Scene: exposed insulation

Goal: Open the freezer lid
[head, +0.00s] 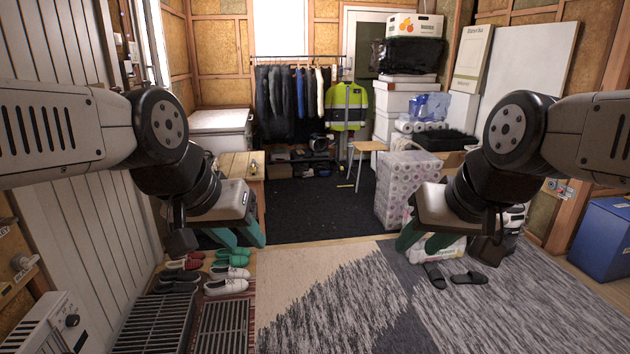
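A white chest freezer (220,131) stands at the back left against the wall, and its lid (220,119) looks closed. Its lower front is partly hidden by a wooden table and my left arm. My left gripper (242,242) hangs in front of me at centre left, with its teal fingers apart and nothing between them. My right gripper (420,248) hangs at centre right, also with teal fingers apart and empty. Both grippers are far from the freezer, on the near side of the room.
A wooden table (234,164) stands just before the freezer. Shoes (228,272) and dark grates (222,325) lie at lower left. A clothes rack (296,100) and a stool (368,147) are at the back. Wrapped rolls (405,185) stand at right. The dark carpet (315,208) is mostly clear.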

